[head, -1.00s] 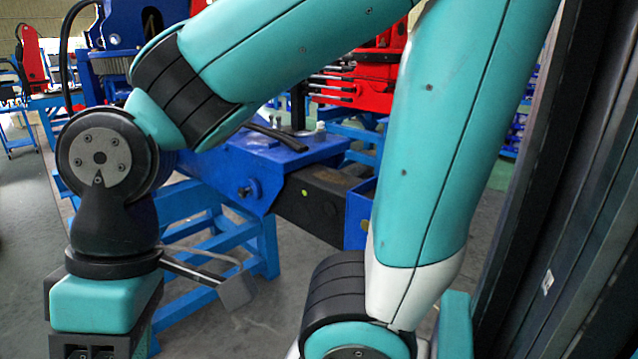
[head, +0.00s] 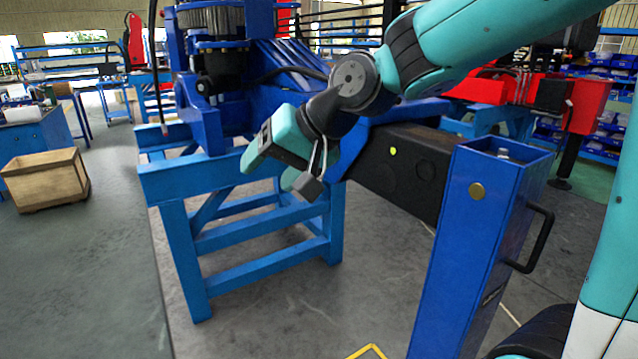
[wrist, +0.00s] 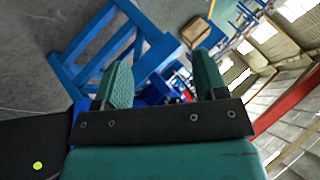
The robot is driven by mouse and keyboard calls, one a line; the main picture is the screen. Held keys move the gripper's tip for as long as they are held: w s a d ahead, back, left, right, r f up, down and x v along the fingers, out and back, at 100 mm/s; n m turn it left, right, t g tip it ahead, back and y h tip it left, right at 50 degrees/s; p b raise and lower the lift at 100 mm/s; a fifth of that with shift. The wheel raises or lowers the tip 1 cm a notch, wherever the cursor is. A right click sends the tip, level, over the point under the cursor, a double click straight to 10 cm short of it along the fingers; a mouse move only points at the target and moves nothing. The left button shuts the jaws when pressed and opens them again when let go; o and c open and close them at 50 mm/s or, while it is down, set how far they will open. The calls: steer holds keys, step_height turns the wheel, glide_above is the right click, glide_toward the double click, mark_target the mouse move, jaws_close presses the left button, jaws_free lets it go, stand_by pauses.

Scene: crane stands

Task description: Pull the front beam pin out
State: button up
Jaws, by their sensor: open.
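My gripper (head: 268,172) is open and empty in the head view, in front of the blue crane frame and pointing down and left. Its two teal fingers also show spread in the wrist view (wrist: 163,62), with nothing between them. The dark beam (head: 400,170) comes out of the blue housing to the right of my gripper. It bears a yellow-green dot. The beam's near side shows at the lower left of the wrist view (wrist: 30,145). I cannot make out the front beam pin now; my gripper and wrist cover part of the housing.
A blue upright leg (head: 470,260) with a brass-coloured disc and a black handle stands at the beam's end. A blue trestle (head: 250,240) stands under the crane frame. A wooden crate (head: 45,180) is on the floor at left. The floor between crate and trestle is clear.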

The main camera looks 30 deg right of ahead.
steer(key=w+d+f+m+t+h+b, duration=0.2)
steer(key=w+d+f+m+t+b, duration=0.65)
steer(key=w+d+b, duration=0.55)
steer(key=w+d+f+m+t+h+b, duration=0.1)
steer(key=w+d+f+m+h+b, duration=0.2)
steer(key=d, duration=0.4)
steer(key=w+d+f+m+t+b, duration=0.2)
steer(key=d+m+b, duration=0.25)
steer(key=d, duration=0.25)
steer(key=shift+n+g, duration=0.25)
steer(key=shift+n, duration=0.15)
steer(key=w+p, duration=0.3)
steer(key=w, duration=0.2)
steer(key=w+p, duration=0.3)
steer(key=w, duration=0.2)
steer(key=w+p, duration=0.3)
steer(key=w, duration=0.2)
steer(key=shift+w+a+r, duration=0.25)
steer(key=shift+w+a, duration=0.05)
steer(key=shift+a, duration=0.05)
steer(key=shift+w+f, duration=0.15)
steer(key=shift+w, duration=0.2)
